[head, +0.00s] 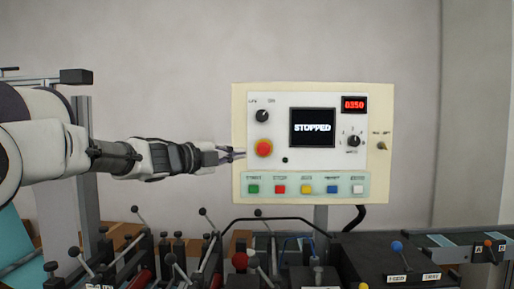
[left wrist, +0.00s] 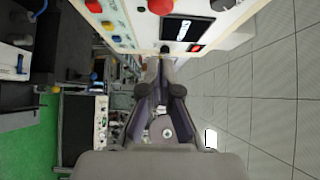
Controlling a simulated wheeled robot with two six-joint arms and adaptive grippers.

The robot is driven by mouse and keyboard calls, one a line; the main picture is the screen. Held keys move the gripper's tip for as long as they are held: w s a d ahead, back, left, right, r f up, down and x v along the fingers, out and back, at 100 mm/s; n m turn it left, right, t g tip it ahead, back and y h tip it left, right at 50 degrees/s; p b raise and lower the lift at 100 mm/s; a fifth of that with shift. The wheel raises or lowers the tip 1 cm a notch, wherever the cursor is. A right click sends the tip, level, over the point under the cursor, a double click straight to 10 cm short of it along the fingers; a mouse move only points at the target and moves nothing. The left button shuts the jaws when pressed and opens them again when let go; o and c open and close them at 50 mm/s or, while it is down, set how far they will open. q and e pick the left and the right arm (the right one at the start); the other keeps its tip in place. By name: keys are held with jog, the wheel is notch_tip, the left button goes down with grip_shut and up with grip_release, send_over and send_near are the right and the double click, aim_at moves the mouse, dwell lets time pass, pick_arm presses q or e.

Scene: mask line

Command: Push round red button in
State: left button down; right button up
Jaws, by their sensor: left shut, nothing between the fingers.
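The round red button (head: 264,148) sits on the left part of the control panel (head: 300,175), below a black knob. It also shows at the top of the left wrist view (left wrist: 160,6), partly cut off by the frame edge. My left gripper (head: 240,154) is shut and empty, just left of the red button in the head view. A small gap seems to lie between its tips and the button; whether they touch is hard to tell. In the left wrist view the closed fingers (left wrist: 165,62) point toward the panel face. My right gripper is not in view.
The panel screen (head: 312,127) reads STOPPED, with a red counter (head: 353,105) beside it. A row of coloured square buttons (head: 306,189) runs below. Several levers and machine parts (head: 240,262) stand under the panel. The wall behind is plain.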

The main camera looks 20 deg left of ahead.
aim_at(267, 149)
pick_arm(q)
jog(key=p+x, duration=0.2)
jog(key=x, duration=0.1)
jog(key=a+p+x, duration=0.1)
jog(key=x, duration=0.2)
jog(key=w+p+x, duration=0.1)
jog(key=p+x, duration=0.1)
jog(key=x, duration=0.1)
jog(key=shift+w+a+r+p, duration=0.2)
jog(key=shift+a+r+p, duration=0.05)
jog(key=shift+p, duration=0.05)
jog(key=shift+w+a+f, duration=0.2)
jog(key=shift+w+a, duration=0.1)
jog(key=shift+d, duration=0.1)
